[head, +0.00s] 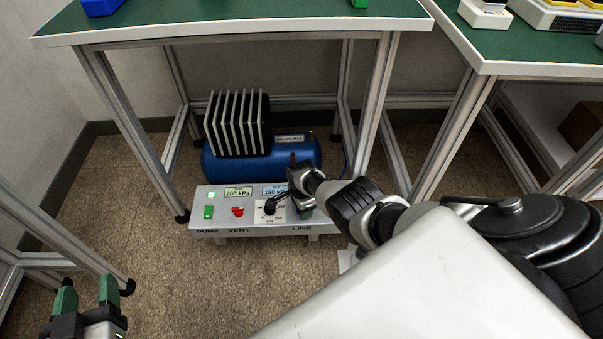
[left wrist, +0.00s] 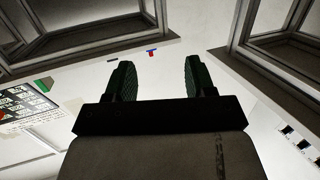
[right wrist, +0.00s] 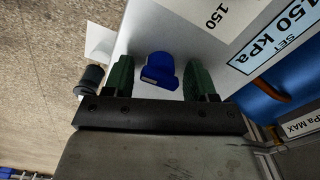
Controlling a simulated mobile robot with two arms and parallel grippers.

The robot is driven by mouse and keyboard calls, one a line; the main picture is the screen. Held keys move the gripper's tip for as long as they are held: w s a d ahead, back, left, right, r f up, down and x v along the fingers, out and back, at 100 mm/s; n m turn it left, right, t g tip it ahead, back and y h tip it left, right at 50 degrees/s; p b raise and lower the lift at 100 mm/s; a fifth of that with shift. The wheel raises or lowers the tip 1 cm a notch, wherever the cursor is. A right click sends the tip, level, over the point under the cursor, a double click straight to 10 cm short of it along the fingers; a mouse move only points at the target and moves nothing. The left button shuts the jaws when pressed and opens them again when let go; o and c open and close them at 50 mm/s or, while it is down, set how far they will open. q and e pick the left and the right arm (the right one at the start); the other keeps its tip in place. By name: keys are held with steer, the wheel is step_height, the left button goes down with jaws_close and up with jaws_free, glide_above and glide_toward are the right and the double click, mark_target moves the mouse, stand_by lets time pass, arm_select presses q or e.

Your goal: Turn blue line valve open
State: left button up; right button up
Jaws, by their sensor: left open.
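The blue line valve (right wrist: 160,72) is a small blue handle on the pale panel face in the right wrist view. My right gripper (right wrist: 160,80) is open, with its green fingers on either side of the blue handle and a gap showing at each side. In the head view my right gripper (head: 300,190) is over the right part of the control panel (head: 275,228), above the LINE label, and hides the valve there. My left gripper (head: 87,294) is open and empty at the lower left, away from the panel. Its open fingers also show in the left wrist view (left wrist: 154,80).
The panel carries a green switch (head: 209,212), a red vent valve (head: 238,211), a black knob (head: 270,206) and displays reading 200 kPa and 150 kPa. A blue tank (head: 225,168) stands behind. Table legs (head: 125,125) flank the panel under a green-topped table (head: 240,12).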

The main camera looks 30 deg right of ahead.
steer(key=shift+a+r, duration=0.1)
steer(key=shift+r, duration=0.05)
step_height(320, 180, up, 3)
steer(key=p, duration=0.2)
steer(key=shift+f+p, duration=0.2)
steer(key=shift+p, duration=0.15)
step_height(320, 180, up, 3)
steer(key=shift+f+p, duration=0.15)
steer(key=shift+p, duration=1.1)
arm_select(q)
steer(key=s+a+f+g+y+p, duration=0.4)
steer(key=s+f+g, duration=0.4)
steer(key=s+g, duration=0.45)
arm_select(e)
step_height(320, 180, up, 4)
steer(key=shift+f+b, duration=0.2)
steer(key=shift+b, duration=0.25)
steer(key=shift+r+p, duration=0.4)
steer(key=shift+r, duration=0.15)
arm_select(q)
steer(key=s+x, duration=0.1)
steer(key=x, duration=0.7)
steer(key=shift+a+f+n+g, duration=0.3)
steer(key=shift+a+g, duration=0.05)
arm_select(e)
steer(key=shift+r, duration=0.25)
